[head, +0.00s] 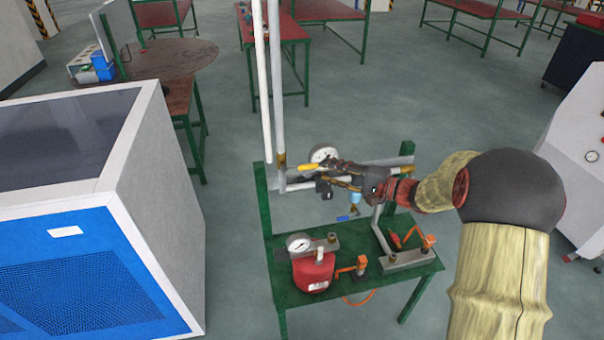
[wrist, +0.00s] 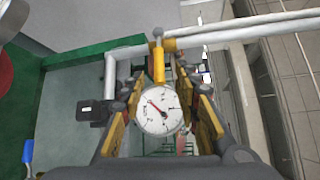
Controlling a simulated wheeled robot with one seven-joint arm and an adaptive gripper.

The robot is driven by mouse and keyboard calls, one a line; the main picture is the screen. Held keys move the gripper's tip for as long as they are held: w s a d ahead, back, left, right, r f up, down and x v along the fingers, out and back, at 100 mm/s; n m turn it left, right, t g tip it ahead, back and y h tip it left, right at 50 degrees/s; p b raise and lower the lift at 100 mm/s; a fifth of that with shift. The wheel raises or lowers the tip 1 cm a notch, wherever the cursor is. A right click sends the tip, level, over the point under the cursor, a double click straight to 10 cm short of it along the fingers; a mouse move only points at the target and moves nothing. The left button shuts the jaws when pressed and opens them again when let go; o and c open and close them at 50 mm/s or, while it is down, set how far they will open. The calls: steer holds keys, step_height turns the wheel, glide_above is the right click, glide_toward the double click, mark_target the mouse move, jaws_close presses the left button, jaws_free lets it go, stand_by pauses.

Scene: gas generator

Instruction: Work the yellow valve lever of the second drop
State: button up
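A yellow valve lever (head: 308,167) sits on the grey pipework above the green stand, just left of my gripper (head: 328,179). In the wrist view the yellow lever (wrist: 158,66) shows between the fingertips of my gripper (wrist: 161,78). The fingers are apart, with a gap visible on both sides of the lever, so no contact shows. Another yellow lever (head: 403,170) is on the right, behind my wrist. I cannot tell from the labels which drop is the second. My gripper hides part of the pipework in the head view.
A white gauge (head: 323,155) is close behind my gripper and fills the wrist view between the fingers (wrist: 158,113). A blue lever (head: 348,217) hangs below. The green stand (head: 340,288) carries a red regulator (head: 313,273). A blue-and-white cabinet (head: 160,200) stands left.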

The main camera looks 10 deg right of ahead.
mark_target(311, 168)
steer(key=shift+w+a+f, duration=0.15)
steer(key=shift+w, duration=0.1)
steer(key=b+x, duration=0.1)
steer(key=x, duration=0.6)
steer(key=shift+a, duration=0.2)
steer(key=shift+c, duration=1.4)
jaws_close()
